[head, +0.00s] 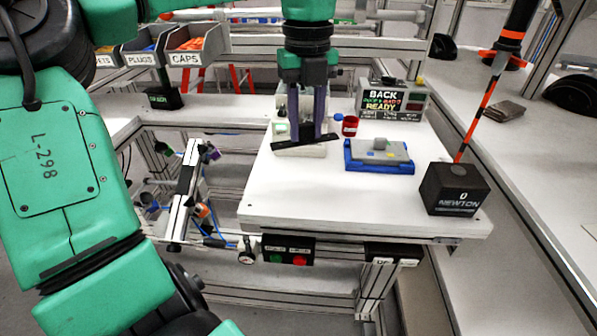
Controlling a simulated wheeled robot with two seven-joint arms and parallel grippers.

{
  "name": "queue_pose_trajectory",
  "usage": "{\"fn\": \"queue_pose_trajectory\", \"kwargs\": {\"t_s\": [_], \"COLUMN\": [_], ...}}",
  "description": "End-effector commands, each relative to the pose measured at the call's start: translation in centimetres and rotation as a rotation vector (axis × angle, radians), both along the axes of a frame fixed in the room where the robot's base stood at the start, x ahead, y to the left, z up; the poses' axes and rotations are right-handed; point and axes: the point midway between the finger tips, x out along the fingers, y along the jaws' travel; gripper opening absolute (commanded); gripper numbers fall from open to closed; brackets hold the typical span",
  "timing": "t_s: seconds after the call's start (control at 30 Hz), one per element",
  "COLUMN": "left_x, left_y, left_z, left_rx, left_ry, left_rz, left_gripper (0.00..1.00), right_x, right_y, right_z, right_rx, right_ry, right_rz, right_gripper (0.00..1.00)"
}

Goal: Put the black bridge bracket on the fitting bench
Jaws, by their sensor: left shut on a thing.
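My left gripper (306,136) points straight down over the back left part of the white fitting bench (310,200). Its two fingers are shut on the black bridge bracket (287,145), a thin dark bar lying crosswise under the fingertips. The bracket is at or just above a pale block (313,152) on the bench; I cannot tell whether they touch. My right gripper is not in view.
A blue tray with a grey plate (380,154), a small red cup (350,126) and a sign box (392,101) stand right of the gripper. A black cube (453,190) sits at the right corner. The bench's front left is clear.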

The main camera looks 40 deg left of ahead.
Motion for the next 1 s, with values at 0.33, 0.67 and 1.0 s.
{"fn": "queue_pose_trajectory", "kwargs": {"t_s": [0.33, 0.67, 1.0], "left_x": [-0.1, 0.0, 0.0], "left_y": [0.0, 0.0, 0.0], "left_z": [-8.6, -12.3, -12.6], "left_rx": [-0.001, -0.002, 0.0], "left_ry": [0.002, -0.003, -0.002], "left_rz": [-0.001, 0.0, 0.0], "left_gripper": [0.0, 0.0, 0.66], "right_x": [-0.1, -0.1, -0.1], "right_y": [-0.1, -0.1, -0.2], "right_z": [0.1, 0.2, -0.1], "right_rx": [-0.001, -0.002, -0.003], "right_ry": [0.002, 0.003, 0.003], "right_rz": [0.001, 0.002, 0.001], "right_gripper": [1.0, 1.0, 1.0]}}
